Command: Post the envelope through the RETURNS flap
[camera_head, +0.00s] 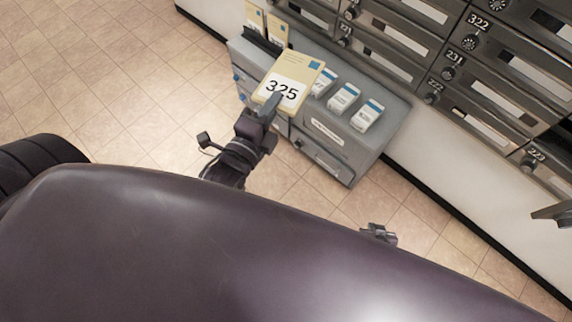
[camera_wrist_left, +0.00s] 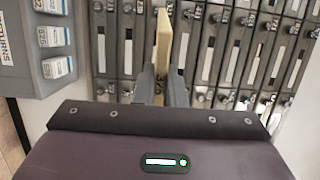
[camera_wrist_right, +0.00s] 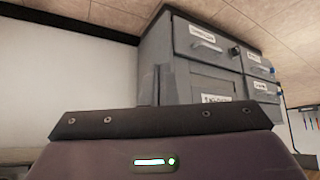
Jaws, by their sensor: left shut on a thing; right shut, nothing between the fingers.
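My left gripper (camera_head: 270,108) is shut on a cream envelope (camera_head: 298,68) with a white label reading 325, held up in front of the grey cabinet (camera_head: 385,135). In the left wrist view the envelope (camera_wrist_left: 163,38) is edge-on between the fingers (camera_wrist_left: 161,88). A RETURNS label (camera_wrist_left: 5,45) shows on the cabinet side at the left edge there. In the head view a front label (camera_head: 327,131) is too small to read; I cannot make out the flap clearly. My right gripper (camera_head: 380,234) is low, apart from the cabinet, shut and empty; its fingers show in the right wrist view (camera_wrist_right: 158,86).
Several small white-and-blue boxes (camera_head: 344,97) stand on the cabinet top. Two more envelopes (camera_head: 266,25) stand in a rack at its back left. Numbered mailboxes (camera_head: 480,90) line the wall behind. The tiled floor (camera_head: 120,75) at left is clear.

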